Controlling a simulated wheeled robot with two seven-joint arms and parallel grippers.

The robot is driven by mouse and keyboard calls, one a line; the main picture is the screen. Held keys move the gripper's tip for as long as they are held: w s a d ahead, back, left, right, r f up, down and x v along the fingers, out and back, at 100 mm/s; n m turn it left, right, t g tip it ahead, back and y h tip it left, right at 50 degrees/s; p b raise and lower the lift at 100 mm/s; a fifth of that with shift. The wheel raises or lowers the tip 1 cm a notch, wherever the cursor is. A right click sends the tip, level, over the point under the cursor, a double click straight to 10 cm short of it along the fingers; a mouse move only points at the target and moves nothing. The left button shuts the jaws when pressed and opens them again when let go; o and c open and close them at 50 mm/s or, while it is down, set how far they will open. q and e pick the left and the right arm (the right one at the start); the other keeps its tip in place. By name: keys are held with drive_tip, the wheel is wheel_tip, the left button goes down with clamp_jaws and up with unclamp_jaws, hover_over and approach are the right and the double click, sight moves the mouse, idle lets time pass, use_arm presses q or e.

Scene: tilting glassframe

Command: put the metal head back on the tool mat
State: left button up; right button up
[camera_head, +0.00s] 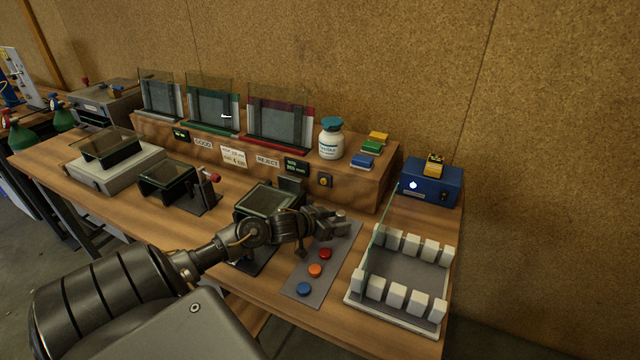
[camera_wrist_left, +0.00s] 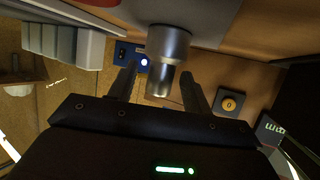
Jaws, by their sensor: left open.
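The grey tool mat (camera_head: 304,276) lies flat on the bench. A red, an orange and a blue round piece stand on it. My left gripper (camera_head: 333,222) is over the far end of the mat. In the left wrist view its open fingers (camera_wrist_left: 160,80) stand on either side of the metal head (camera_wrist_left: 168,45), a silver cylinder with a wider and a narrower part. The narrower part is between the fingers, with gaps on both sides. In the head view the metal head is mostly hidden by my gripper. I cannot tell whether it touches the mat. My right gripper is not seen.
Right of the mat is a tray (camera_head: 404,321) with white blocks and an upright glass pane. A blue box (camera_head: 432,183) stands behind it. A glass-topped stand (camera_head: 268,199) is close on the left. A wooden shelf (camera_head: 372,178) runs behind, carrying a white bottle (camera_head: 330,143).

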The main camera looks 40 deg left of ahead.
use_arm(q)
drive_tip(key=v, duration=0.7)
drive_tip(key=shift+w+r, duration=0.1)
drive_tip(key=shift+r, duration=0.05)
drive_tip(key=shift+v, duration=0.9)
drive_tip(key=shift+r, duration=0.15)
drive_tip(key=shift+w, duration=0.1)
